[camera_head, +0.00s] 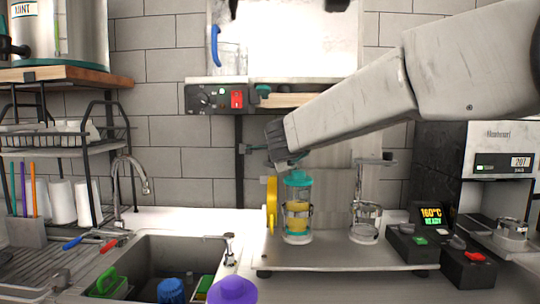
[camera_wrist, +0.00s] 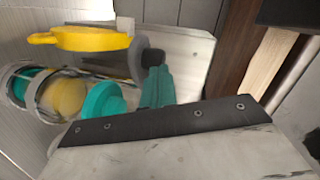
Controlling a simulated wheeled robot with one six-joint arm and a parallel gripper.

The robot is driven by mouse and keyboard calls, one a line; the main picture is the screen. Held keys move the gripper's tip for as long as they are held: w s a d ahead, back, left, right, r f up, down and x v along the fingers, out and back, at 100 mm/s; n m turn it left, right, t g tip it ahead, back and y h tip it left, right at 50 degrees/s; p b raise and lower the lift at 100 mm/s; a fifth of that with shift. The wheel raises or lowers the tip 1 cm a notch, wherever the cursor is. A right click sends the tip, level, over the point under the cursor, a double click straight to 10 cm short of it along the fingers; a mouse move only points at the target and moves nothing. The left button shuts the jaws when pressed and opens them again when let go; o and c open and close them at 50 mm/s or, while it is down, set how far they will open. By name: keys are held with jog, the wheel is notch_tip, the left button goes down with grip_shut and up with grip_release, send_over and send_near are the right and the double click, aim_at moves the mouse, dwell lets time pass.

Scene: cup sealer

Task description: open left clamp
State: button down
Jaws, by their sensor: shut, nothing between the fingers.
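A clear cup (camera_head: 297,224) with yellow contents and a teal top stands at the left station of a grey platform. An upright yellow piece (camera_head: 271,203), perhaps part of the left clamp, stands just left of it. In the wrist view the yellow piece (camera_wrist: 80,39) lies above the cup (camera_wrist: 60,95). My gripper (camera_head: 259,147) is above and left of the cup; its teal fingers are shut and empty. In the wrist view my gripper (camera_wrist: 158,72) is close to a dark grey part with a black knob (camera_wrist: 153,57); I cannot tell whether they touch.
A clear holder (camera_head: 365,222) stands at the right of the platform (camera_head: 335,256). A control box reading 160°C (camera_head: 431,216) is farther right, near a coffee-machine-like unit (camera_head: 500,150). A sink (camera_head: 180,250) is at the left. A purple-topped object (camera_head: 233,290) is in front.

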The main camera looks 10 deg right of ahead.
aim_at(268, 162)
jog(key=shift+w+a+f+m+h, duration=0.1)
jog(key=shift+w+a+m+h, duration=0.4)
jog(key=shift+w+m+h, duration=0.4)
jog(key=shift+w+a, duration=0.45)
jog(key=shift+w, duration=0.35)
jog(key=shift+s, duration=0.15)
jog(key=s+a+r, duration=0.4)
jog(key=s+a, duration=0.2)
jog(key=s, duration=0.4)
jog(key=shift+s+r, duration=0.2)
jog(key=shift+s, duration=0.1)
